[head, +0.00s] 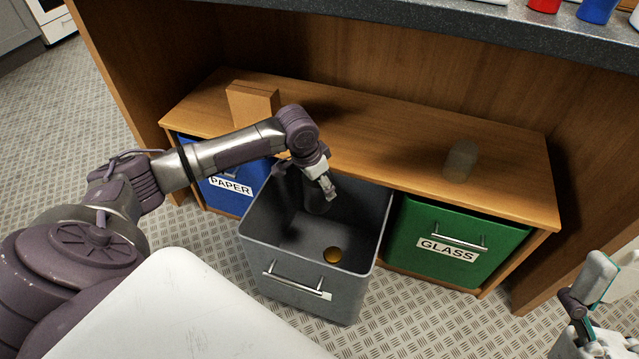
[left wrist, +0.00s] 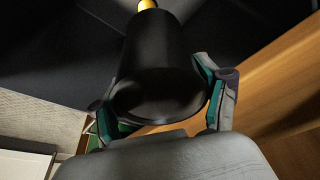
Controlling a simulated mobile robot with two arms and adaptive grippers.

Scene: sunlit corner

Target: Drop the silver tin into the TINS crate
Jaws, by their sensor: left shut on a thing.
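The silver tin (head: 315,203) looks dark in the shade. My left gripper (head: 324,187) is shut on it and holds it inside the opening of the grey pulled-out crate (head: 285,284), towards its back. In the left wrist view the tin (left wrist: 158,62) sits between the two fingers (left wrist: 160,95), a dark cylinder. The crate stands between the PAPER and GLASS crates; the small label on its front is too slanted to read. A round golden thing (head: 333,255) lies in it. My right gripper (head: 590,300) is at the lower right edge, partly cut off; its jaw state is unclear.
The blue PAPER crate (head: 228,193) and green GLASS crate (head: 455,245) sit under a wooden bench (head: 380,130). A cardboard box (head: 252,103) and a clear glass jar (head: 460,160) stand on the bench. A dark counter (head: 450,25) overhangs behind.

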